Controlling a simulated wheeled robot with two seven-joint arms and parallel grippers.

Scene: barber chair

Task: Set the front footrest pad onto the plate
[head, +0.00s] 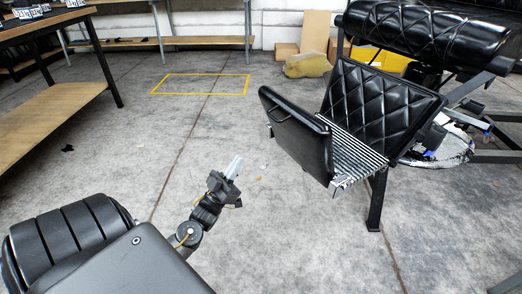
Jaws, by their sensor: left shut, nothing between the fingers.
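A smooth black pad (297,142) stands on edge, slightly tilted, at the left edge of the ribbed metal plate (358,148). Its near lower corner overlaps the plate's edge in the picture; I cannot tell how it is fixed there. A black quilted pad (380,105) rises tilted behind the plate on its other side. My left gripper (235,166) is shut and empty, left of the smooth pad and apart from it, with its pale fingers pointing up and right. My right gripper is not in view.
A black quilted roll (420,35) and dark frame stand at the upper right. A dark leg (377,202) stands under the plate. A wooden workbench (60,95) is at the left. A yellow floor outline (200,94) and bare concrete lie between. Boxes (315,30) stand at the back wall.

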